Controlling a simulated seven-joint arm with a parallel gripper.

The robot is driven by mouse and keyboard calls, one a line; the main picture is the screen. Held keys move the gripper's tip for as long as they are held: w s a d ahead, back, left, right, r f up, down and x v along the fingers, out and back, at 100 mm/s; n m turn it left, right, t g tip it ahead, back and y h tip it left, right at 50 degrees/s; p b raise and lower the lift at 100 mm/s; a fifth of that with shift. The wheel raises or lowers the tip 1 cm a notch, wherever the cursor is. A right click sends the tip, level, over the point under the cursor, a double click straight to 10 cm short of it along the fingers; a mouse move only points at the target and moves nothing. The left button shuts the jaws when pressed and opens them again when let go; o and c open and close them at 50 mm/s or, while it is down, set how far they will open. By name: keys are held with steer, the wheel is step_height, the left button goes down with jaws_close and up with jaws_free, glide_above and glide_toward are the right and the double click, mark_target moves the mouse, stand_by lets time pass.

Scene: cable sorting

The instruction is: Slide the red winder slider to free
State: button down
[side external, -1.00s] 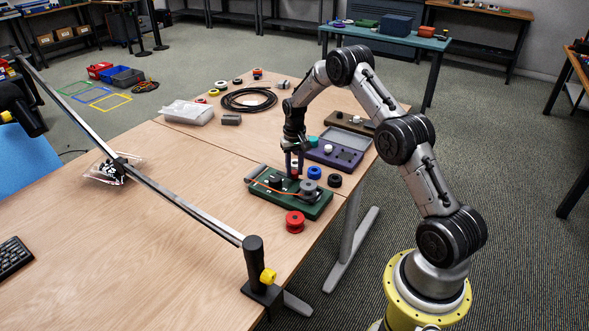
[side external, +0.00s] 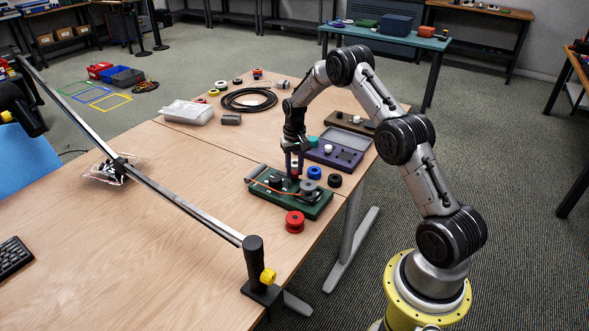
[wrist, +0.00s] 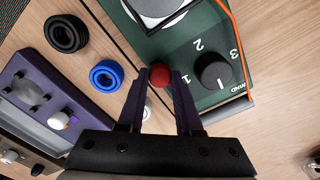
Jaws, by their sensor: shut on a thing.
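The green winder board (side external: 312,211) lies on the wooden table near its right edge. In the wrist view its green top (wrist: 206,30) shows a black dial (wrist: 214,71) with the numbers 1, 2 and 3 beside it. The red slider (wrist: 159,75) shows as a round red knob between the tips of my gripper (wrist: 160,82). The fingers are shut on it from both sides. In the side view my gripper (side external: 294,166) points down over the far side of the board. The slider's track is hidden under the knob and fingers.
An orange cord (wrist: 236,45) runs across the board. A blue ring (side external: 314,173), a black ring (side external: 335,181) and a red spool (side external: 295,222) stand close around it. A purple device (side external: 337,155) lies behind. The table to the left is mostly clear.

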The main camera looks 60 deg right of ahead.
mark_target(281, 174)
steer(key=shift+w+r, duration=0.1)
steer(key=shift+w, duration=2.8)
steer(key=c, duration=0.6)
jaws_free()
step_height(281, 174, up, 14)
steer(key=shift+f, duration=0.1)
